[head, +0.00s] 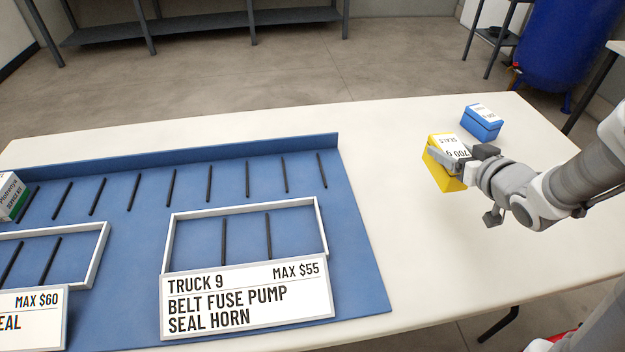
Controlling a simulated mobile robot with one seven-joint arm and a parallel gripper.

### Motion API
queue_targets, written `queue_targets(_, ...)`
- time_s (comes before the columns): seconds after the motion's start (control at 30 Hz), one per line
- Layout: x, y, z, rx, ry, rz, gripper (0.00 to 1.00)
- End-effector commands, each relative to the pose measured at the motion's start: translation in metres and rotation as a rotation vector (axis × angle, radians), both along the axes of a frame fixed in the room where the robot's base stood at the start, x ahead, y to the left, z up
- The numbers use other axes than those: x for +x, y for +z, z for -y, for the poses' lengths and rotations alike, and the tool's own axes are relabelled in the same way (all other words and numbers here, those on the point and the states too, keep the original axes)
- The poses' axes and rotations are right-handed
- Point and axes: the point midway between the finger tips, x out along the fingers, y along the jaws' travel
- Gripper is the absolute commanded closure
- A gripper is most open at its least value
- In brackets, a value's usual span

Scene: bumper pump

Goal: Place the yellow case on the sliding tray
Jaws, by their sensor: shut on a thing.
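The yellow case (447,182), a small box with a white label on top, is at the right part of the white table. My gripper (462,155) reaches in from the right and is shut on it, with the fingers across its upper part. I cannot tell whether the case touches the table. No tray is clearly recognisable as the sliding one. A white-rimmed rectangular frame (323,228) lies on the blue board (355,240), behind a sign reading TRUCK 9, MAX $55. A second white-rimmed frame (102,255) is at the left.
A blue box (481,123) with a white label stands just behind the yellow case. A row of black bars (209,184) runs along the blue board. A white and green box (11,195) sits at its left end. The table between board and case is clear.

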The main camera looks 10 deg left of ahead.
Motion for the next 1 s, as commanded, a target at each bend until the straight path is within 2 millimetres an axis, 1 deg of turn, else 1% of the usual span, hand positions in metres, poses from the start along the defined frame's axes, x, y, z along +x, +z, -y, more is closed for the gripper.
queue_targets(0.1, 0.001, 0.001, -0.001, 0.001, 0.001, 0.005, 1.0)
queue_targets(0.2, 0.005, -0.006, -0.009, 0.003, 0.003, 0.005, 1.0)
queue_targets(0.27, 0.009, -0.013, -0.019, 0.003, 0.006, 0.004, 1.0)
queue_targets(0.5, 0.032, -0.045, -0.065, 0.004, 0.007, 0.004, 1.0)
queue_targets(0.6, 0.041, -0.056, -0.082, 0.003, 0.006, 0.004, 1.0)
queue_targets(0.7, 0.048, -0.063, -0.094, 0.002, 0.004, 0.004, 1.0)
queue_targets(0.83, 0.053, -0.067, -0.103, 0.003, 0.002, 0.007, 1.0)
queue_targets(0.93, 0.054, -0.07, -0.104, 0.002, 0.0, 0.006, 1.0)
queue_targets(1.0, 0.054, -0.077, -0.104, 0.002, 0.0, 0.005, 1.0)
